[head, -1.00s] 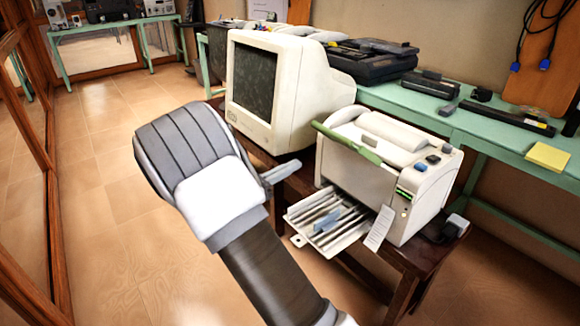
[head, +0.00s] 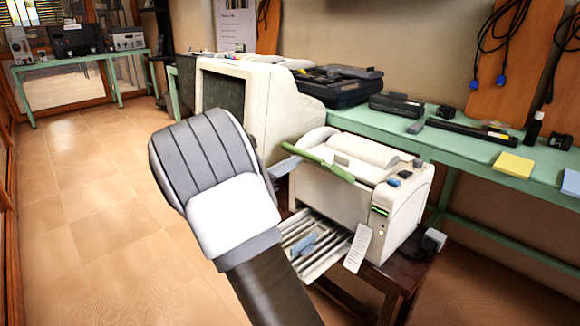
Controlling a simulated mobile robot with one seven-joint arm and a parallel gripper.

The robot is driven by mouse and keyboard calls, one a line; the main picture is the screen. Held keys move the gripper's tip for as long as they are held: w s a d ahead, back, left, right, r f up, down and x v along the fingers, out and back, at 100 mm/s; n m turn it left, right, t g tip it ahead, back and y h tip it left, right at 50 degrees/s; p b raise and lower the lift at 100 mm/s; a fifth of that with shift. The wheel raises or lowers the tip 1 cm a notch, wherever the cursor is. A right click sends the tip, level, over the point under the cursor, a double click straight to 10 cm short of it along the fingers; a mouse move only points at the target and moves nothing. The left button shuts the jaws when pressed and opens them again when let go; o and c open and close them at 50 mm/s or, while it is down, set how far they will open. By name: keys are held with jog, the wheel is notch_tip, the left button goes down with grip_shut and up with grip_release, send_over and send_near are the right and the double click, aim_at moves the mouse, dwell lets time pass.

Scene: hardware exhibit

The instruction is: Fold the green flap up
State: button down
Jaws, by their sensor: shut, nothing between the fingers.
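The green flap (head: 318,162) is a narrow green bar along the upper left edge of a cream printer-like machine (head: 335,185). It slopes down from left to right. My gripper (head: 283,166) is shut and empty. Its fingers show just right of the large grey and white wrist, close to the left end of the flap. I cannot tell whether they touch it. The machine's open slatted tray (head: 322,262) sticks out at its lower front, below the fingers, with a blue piece lying in it.
A bulky cream monitor (head: 268,95) stands behind my gripper, partly hidden by my wrist. A green bench (head: 470,160) runs along the wall with black devices and yellow notes (head: 514,164). A dark wooden stand (head: 400,285) bears the machine. Open tiled floor lies to the left.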

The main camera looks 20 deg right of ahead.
aim_at(295, 151)
jog(key=shift+r, duration=0.1)
jog(key=r+p, duration=0.1)
jog(key=p, duration=0.1)
jog(key=d+r+y+p, duration=0.1)
jog(key=p, duration=0.2)
jog(key=shift+w+d+r+p, duration=0.1)
jog(key=shift+w+r+p, duration=0.1)
jog(key=shift+r+p, duration=0.2)
jog(key=d+r+y+p, duration=0.1)
jog(key=p, duration=0.3)
jog(key=w+d+r+g+y+p, duration=0.1)
jog(key=d+r+y+p, duration=0.1)
jog(key=p, duration=0.3)
jog(key=shift+w+d+r+g+p, duration=0.1)
jog(key=shift+r+g+p, duration=0.1)
jog(key=shift+g+p, duration=0.1)
jog(key=d+r+y+p, duration=0.1)
jog(key=p, duration=0.2)
jog(key=shift+w+d, duration=0.15)
jog(key=shift+w, duration=0.05)
jog(key=d+p, duration=0.1)
jog(key=p, duration=0.1)
jog(key=w+d+y+p, duration=0.1)
jog(key=p, duration=0.1)
jog(key=d+r+g+y+p, duration=0.1)
jog(key=d+p, duration=0.1)
jog(key=shift+w+d, duration=0.1)
jog(key=shift+w, duration=0.2)
jog(key=shift+d+r, duration=0.1)
